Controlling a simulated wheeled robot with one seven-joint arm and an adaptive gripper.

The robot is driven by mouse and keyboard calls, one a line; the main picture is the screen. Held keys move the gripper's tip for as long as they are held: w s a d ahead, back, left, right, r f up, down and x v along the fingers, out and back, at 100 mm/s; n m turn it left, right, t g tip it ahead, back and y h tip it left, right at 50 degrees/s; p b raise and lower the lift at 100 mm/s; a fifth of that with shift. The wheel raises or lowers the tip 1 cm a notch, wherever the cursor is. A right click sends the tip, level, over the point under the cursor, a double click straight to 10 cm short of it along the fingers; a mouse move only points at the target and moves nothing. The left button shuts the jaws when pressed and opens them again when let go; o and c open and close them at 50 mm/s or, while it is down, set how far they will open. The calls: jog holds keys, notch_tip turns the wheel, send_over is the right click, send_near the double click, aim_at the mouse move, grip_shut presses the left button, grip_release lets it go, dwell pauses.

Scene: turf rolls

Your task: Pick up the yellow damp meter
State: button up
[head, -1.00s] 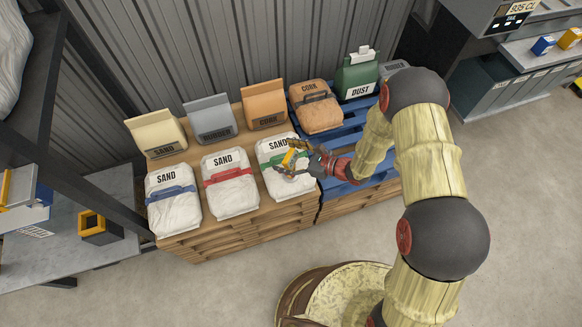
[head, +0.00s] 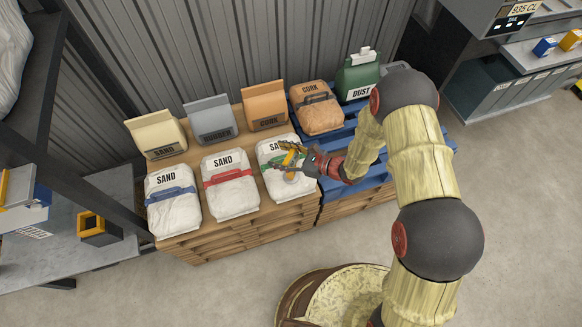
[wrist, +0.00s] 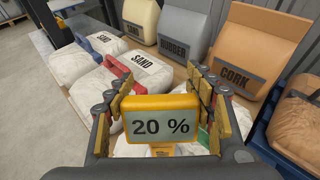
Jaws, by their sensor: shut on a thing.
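The yellow damp meter (wrist: 161,101) has a grey screen reading "20 %" and sits between my gripper's fingers in the wrist view. My gripper (head: 292,160) is shut on it, over the white sand bag with the green strap (head: 278,178). In the wrist view my gripper (wrist: 162,108) has a finger at each side of the meter. In the head view the meter is small and partly covered by the fingers. I cannot tell whether its lower end is clear of the bag.
White sand bags with a blue strap (head: 173,205) and a red strap (head: 230,190) lie to the left. Sand (head: 156,135), rubber (head: 211,120) and cork (head: 265,106) bags stand behind. A brown cork bag (head: 318,115) and green dust container (head: 358,77) stand at right.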

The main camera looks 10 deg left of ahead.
grip_shut()
dwell(0.5)
dwell(0.4)
